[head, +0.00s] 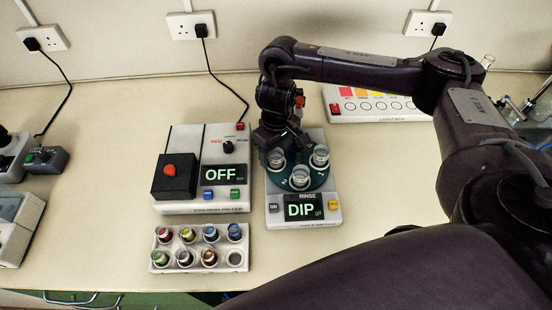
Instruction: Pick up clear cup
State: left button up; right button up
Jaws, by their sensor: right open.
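Three clear cups sit upright on the dark round plate (285,181) of the rinse device: a left cup (277,158), a right cup (320,155) and a front cup (299,177). The device's display reads "DIP". My right gripper (281,142) is open and points down at the back left of the plate, just behind and above the left cup. Its fingers are small and dark here, and I cannot tell whether they touch that cup. My left gripper is not in view.
A panel with coloured squares (375,104) lies behind.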

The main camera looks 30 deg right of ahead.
jog(key=shift+f, duration=0.75)
jog(key=c, duration=1)
